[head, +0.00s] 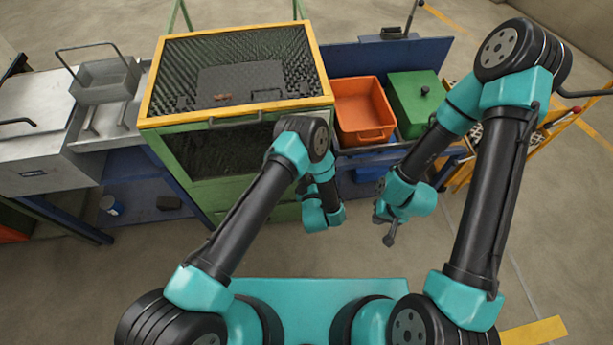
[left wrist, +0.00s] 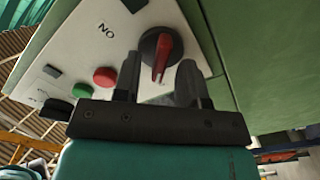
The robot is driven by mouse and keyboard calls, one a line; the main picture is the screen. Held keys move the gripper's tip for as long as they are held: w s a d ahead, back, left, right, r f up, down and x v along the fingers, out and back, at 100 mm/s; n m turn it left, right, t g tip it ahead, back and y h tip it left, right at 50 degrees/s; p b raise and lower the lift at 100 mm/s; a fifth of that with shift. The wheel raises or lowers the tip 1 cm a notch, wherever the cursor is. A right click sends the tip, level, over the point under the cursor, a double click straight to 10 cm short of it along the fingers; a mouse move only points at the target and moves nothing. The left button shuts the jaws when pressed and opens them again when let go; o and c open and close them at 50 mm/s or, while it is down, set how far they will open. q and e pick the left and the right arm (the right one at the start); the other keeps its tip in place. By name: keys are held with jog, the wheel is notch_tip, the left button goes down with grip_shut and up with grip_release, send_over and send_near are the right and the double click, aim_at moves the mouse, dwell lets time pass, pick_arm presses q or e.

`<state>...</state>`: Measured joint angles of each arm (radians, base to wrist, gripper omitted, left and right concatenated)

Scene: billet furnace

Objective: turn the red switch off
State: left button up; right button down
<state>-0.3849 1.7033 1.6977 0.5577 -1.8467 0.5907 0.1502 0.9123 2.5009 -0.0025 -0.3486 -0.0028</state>
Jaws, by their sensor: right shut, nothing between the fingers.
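In the left wrist view, the red switch (left wrist: 162,56) is a red handle on a round black base, set in a pale control panel (left wrist: 78,40). Its handle runs roughly up and down in the picture. A label to its left on the panel appears as "NO". My left gripper (left wrist: 159,76) has its two dark fingers apart, one on either side of the red handle in the picture; contact cannot be told. In the head view the left fingers are hidden behind my left arm. My right gripper (head: 387,228) is shut and empty, above the floor at the right.
A red button (left wrist: 104,77) and a green button (left wrist: 82,90) sit beside the switch. In the head view a green cabinet with a yellow-framed mesh top (head: 150,110) stands ahead. An orange bin (head: 362,108) and a green box (head: 415,100) stand right of it.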

pick_arm(q)
jog(key=shift+s, duration=0.1)
jog(key=s+d, duration=0.2)
jog(key=s, duration=1.5)
jog(key=shift+d, duration=0.35)
jog(key=w+a+m+g+h, duration=0.2)
jog(key=w+a+m+g, duration=0.1)
jog(key=w+a+g, duration=0.7)
jog(key=s+a+r+m+g+h, duration=0.2)
jog(key=s+a+r+m+g, duration=0.1)
jog(key=s+a, duration=0.3)
jog(key=s+a+r+m+g+h, duration=0.2)
jog(key=s+a+r, duration=0.4)
jog(key=a, duration=0.3)
jog(key=shift+s+m+g+h, duration=0.3)
jog(key=shift+s+m+g, duration=0.3)
jog(key=shift+g, duration=0.4)
